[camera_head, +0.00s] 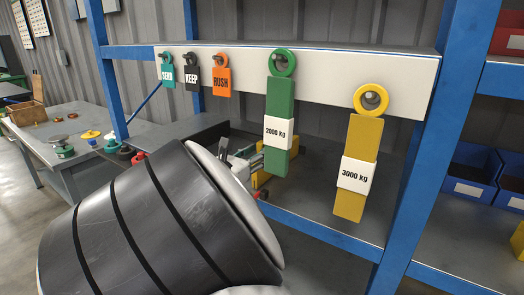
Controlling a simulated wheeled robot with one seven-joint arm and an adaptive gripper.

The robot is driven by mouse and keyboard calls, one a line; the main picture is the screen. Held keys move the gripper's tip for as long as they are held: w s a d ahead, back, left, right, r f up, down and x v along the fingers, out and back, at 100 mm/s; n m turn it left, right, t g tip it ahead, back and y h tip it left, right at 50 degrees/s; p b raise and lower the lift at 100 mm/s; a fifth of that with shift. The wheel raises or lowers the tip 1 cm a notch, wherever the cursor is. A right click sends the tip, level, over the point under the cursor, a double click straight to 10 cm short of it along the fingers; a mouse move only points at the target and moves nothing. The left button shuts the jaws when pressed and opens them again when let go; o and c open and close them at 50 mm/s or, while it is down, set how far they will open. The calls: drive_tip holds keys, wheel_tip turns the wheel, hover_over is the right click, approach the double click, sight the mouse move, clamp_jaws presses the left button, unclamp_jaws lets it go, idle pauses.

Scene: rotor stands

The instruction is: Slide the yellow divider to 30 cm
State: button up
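I cannot pick out a divider or a centimetre scale for certain. A yellow block (518,241) shows partly at the right edge, cut off by the frame; I cannot tell whether it is the divider. A small yellow part (260,179) shows beside my gripper (246,163), behind the green tag, and I cannot tell what it belongs to. My gripper is mostly hidden behind my dark arm link and the green tag, so its fingers cannot be made out.
A white rail (320,67) carries a green tag (278,105), a yellow tag (357,205) and three small tags. Blue posts (418,170) frame a grey shelf (330,220). Blue bins (472,170) stand right. A grey table (85,140) with small parts stands left.

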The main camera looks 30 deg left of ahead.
drive_tip(key=s, duration=1)
drive_tip(key=shift+a, duration=0.35)
